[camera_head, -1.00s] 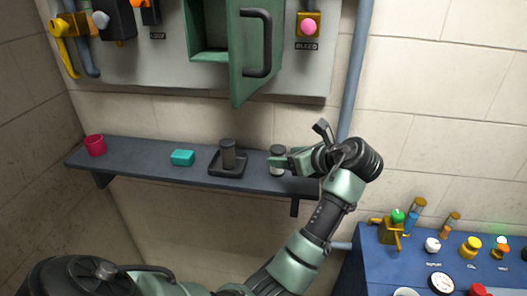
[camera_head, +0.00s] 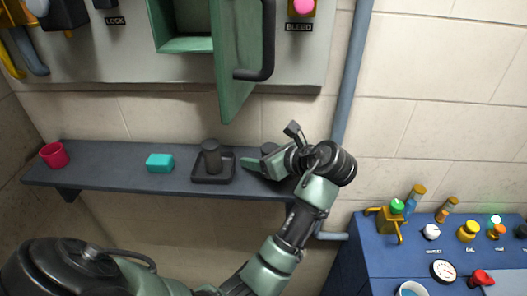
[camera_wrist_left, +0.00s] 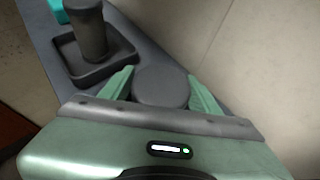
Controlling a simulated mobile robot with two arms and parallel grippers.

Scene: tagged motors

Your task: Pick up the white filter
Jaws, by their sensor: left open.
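A short round canister with a dark grey top (camera_head: 269,148) stands at the right part of the wall shelf, mostly hidden behind my left gripper (camera_head: 259,164). Its side is hidden, so I cannot confirm here that it is the white filter. In the left wrist view its round top (camera_wrist_left: 160,86) lies between the two green fingers of my left gripper (camera_wrist_left: 162,90). The fingers are open, one on each side of it, with no clear grip. My right gripper is not in view.
The dark shelf (camera_head: 110,163) also holds a red cup (camera_head: 54,154), a teal block (camera_head: 160,163) and a dark cylinder (camera_head: 211,157) in a square tray (camera_head: 228,178). A green cabinet door (camera_head: 234,70) hangs open above. A blue console (camera_head: 375,260) stands at the right.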

